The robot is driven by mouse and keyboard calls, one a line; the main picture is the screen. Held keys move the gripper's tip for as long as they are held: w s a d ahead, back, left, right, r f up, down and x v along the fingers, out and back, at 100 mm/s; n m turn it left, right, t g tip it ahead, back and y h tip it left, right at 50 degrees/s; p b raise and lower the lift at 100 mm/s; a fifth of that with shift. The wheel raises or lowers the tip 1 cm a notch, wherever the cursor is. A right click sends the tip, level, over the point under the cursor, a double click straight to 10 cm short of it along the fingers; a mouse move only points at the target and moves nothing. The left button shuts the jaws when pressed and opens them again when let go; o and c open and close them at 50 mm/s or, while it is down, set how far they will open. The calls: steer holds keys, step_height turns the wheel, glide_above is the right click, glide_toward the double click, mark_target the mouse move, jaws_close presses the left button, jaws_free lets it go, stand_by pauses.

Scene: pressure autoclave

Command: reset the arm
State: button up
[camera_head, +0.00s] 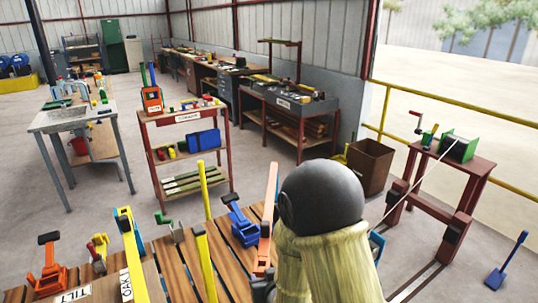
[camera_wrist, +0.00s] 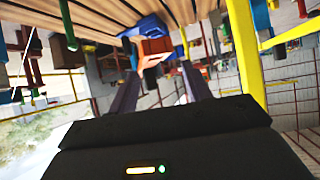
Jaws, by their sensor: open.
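My arm shows in the head view as a dark grey rounded joint above a pale yellow ribbed sleeve, at the bottom right of centre. It stands in front of the slatted wooden bench (camera_head: 172,268) and hides part of it. My gripper is not clearly visible there. In the wrist view my gripper (camera_wrist: 160,88) has its two dark fingers apart, with no object held between them. An orange and blue tool (camera_wrist: 152,38) appears beyond the fingertips, close to wooden slats at the top. I cannot tell its distance.
The bench carries a blue clamp-like tool (camera_head: 241,222), an orange tool (camera_head: 48,266) and upright yellow bars (camera_head: 205,255). A red-framed shelf cart (camera_head: 185,117) stands behind. A red stand with a green winch (camera_head: 460,149) is at right. Concrete floor lies open at centre-left.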

steer(key=s+d+r+m+g+h+p, duration=0.3)
steer(key=s+d+r+g, duration=0.5)
steer(key=s+d, duration=0.6)
step_height(320, 180, up, 2)
steer(key=shift+s+d+r, duration=0.15)
steer(key=shift+s+d, duration=0.15)
steer(key=shift+d, duration=0.75)
